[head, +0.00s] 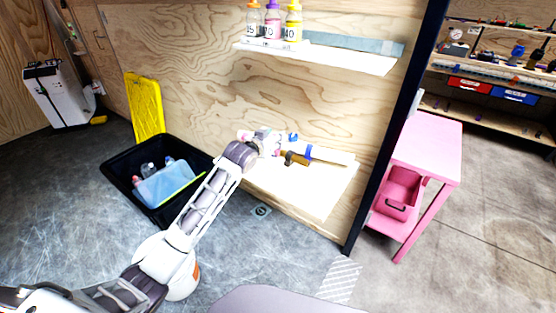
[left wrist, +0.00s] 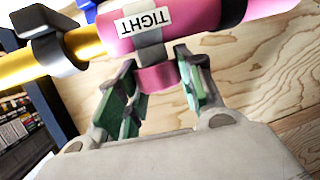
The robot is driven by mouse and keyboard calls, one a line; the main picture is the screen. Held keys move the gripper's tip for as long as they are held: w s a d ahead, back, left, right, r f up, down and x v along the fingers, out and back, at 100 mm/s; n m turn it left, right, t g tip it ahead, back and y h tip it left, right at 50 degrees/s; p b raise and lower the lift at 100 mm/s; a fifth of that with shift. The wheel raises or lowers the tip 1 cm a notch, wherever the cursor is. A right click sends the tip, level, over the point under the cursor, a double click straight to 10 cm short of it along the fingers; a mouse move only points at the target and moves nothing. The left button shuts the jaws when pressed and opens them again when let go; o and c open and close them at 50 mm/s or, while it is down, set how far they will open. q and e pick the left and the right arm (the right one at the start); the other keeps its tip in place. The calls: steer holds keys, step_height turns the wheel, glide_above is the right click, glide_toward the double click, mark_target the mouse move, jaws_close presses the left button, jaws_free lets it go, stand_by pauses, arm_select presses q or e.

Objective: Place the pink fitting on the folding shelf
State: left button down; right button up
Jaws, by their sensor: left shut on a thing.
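My left gripper (head: 262,143) is over the back left part of the lower pale shelf (head: 305,194), which folds out from the plywood wall. In the left wrist view its green-padded fingers (left wrist: 157,82) are shut on the stub of the pink fitting (left wrist: 194,16), which bears a label reading "TIGHT". Pink parts of the fitting also show beside the gripper in the head view (head: 243,136). I cannot tell whether the fitting touches the shelf. My right gripper is not in view.
A brass fitting (head: 296,159) and blue parts (head: 309,152) are at the shelf's back, close right of the gripper. The shelf's front is clear. An upper shelf (head: 340,58) holds bottles. A dark post (head: 383,140) and pink cart (head: 430,140) stand right; a black bin (head: 125,190) is left.

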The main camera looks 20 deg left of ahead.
arm_select(q)
steer(key=shift+f+b, duration=0.5)
steer(key=shift+f, duration=1.9)
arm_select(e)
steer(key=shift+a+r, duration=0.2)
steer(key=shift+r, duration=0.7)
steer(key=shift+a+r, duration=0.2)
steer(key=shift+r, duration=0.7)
arm_select(q)
steer(key=shift+f, duration=0.5)
step_height(320, 180, down, 3)
steer(key=shift+r+b, duration=0.15)
steer(key=shift+b, duration=0.4)
steer(key=shift+f, duration=0.2)
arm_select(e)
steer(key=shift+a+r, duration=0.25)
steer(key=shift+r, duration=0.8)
arm_select(q)
steer(key=shift+f, duration=0.1)
steer(key=c, duration=0.9)
jaws_free()
steer(key=shift+c, duration=0.2)
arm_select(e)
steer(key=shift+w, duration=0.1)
